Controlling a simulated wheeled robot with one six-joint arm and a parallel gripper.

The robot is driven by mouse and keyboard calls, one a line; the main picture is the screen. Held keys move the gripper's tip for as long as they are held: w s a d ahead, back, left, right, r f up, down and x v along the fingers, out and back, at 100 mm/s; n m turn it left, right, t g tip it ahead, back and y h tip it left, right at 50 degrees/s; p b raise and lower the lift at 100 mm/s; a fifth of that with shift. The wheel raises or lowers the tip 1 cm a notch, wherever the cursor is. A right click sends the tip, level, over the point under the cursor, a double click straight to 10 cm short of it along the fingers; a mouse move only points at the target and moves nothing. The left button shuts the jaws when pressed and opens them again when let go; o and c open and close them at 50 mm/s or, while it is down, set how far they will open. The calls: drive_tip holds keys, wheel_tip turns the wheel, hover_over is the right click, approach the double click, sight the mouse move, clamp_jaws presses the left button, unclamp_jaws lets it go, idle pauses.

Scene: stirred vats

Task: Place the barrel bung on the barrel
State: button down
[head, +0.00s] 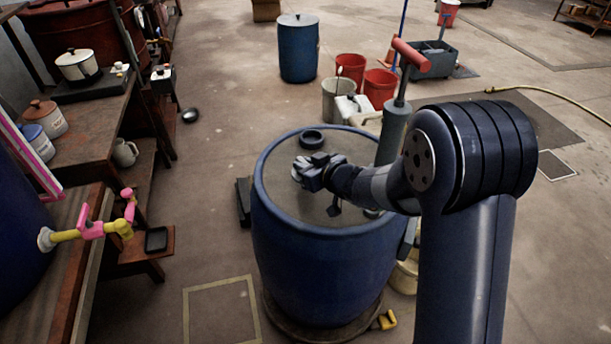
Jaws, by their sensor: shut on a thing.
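The blue barrel (318,262) stands upright in the head view, with a flat grey-brown top. My gripper (305,171) is over the left-middle part of that top, its jaws pointing left. It is shut on the barrel bung, which is mostly hidden by the jaws. I cannot tell whether the bung touches the top. A dark round ring (312,139) sits on the far part of the top, just beyond my gripper. A small dark piece (334,207) shows on the near side, below my wrist.
A grey pump cylinder with a red handle (410,54) rises at the barrel's right edge. Red buckets (381,87) and a second blue barrel (298,50) stand behind. A wooden bench (85,140) and pink-yellow tap (92,228) are at left. Floor left of the barrel is mostly clear.

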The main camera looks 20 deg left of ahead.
drive_tip(key=shift+f, duration=1.5)
drive_tip(key=shift+f+b, duration=0.1)
drive_tip(key=shift+b, duration=0.2)
drive_tip(key=c, duration=1.4)
unclamp_jaws()
drive_tip(key=shift+o, duration=0.2)
drive_tip(key=shift+r, duration=0.2)
drive_tip(key=v, duration=1.2)
drive_tip(key=shift+p, duration=0.45)
